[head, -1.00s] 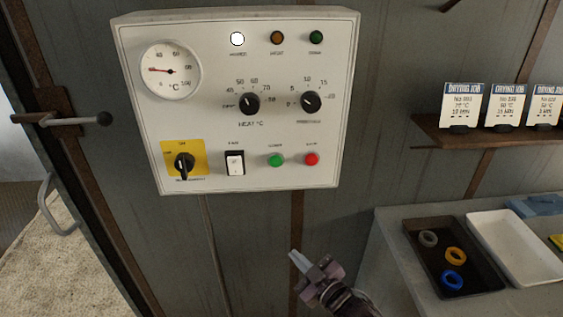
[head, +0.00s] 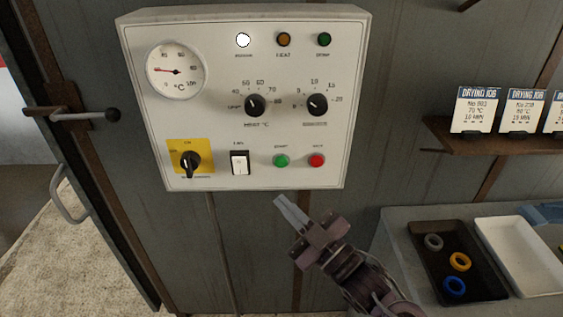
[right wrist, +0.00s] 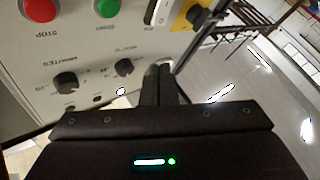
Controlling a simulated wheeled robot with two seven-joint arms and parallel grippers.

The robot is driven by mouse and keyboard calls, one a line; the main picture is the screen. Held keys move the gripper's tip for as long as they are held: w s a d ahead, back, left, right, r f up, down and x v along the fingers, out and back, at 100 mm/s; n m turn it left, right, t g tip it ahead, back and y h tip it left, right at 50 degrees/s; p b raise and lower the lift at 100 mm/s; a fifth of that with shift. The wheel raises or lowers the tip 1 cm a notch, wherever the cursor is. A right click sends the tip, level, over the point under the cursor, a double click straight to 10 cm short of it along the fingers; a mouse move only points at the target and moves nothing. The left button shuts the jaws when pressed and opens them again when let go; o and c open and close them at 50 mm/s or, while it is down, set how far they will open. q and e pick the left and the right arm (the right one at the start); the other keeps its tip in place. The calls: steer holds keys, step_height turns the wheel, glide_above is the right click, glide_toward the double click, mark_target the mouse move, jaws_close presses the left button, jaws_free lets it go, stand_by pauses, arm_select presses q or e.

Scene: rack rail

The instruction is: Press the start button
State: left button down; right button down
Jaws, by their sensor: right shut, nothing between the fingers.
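The green start button (head: 281,160) is on the lower part of the white control panel (head: 225,120), left of the red stop button (head: 317,160). My right gripper (head: 279,203) is shut and empty. Its fingertips point up at the panel and appear just below its lower edge in the head view, apart from the green button. In the right wrist view the panel appears upside down, with the green button (right wrist: 106,6) at the top edge and the shut fingers (right wrist: 160,72) below it in the picture. My left gripper is not in view.
The panel also carries a heat knob (head: 255,105), a minutes knob (head: 317,105), a white rocker switch (head: 240,162) and a yellow-backed rotary switch (head: 190,160). The white lamp (head: 243,40) is lit. A dark tray (head: 490,283) with rings stands at the right.

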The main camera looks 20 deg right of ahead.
steer(key=shift+w, duration=0.1)
steer(key=b, duration=0.1)
glide_toward(275, 161)
steer(key=w+a+r, duration=0.2)
steer(key=a, duration=0.2)
steer(key=shift+w+d+f, duration=0.1)
steer(key=shift+w+d, duration=0.1)
steer(key=shift+w, duration=0.25)
steer(key=shift+w+d+f, duration=0.1)
steer(key=shift+w+d, duration=0.05)
steer(key=shift+w, duration=0.3)
stand_by(1.1)
steer(key=shift+w+d, duration=0.1)
steer(key=shift+w, duration=0.3)
steer(key=shift+w+d+r, duration=0.1)
steer(key=shift+w+d, duration=0.05)
steer(key=shift+w, duration=0.2)
stand_by(0.7)
steer(key=shift+s, duration=0.1)
steer(key=shift+s+a, duration=0.25)
steer(key=shift+s, duration=0.45)
steer(key=shift+s, duration=0.1)
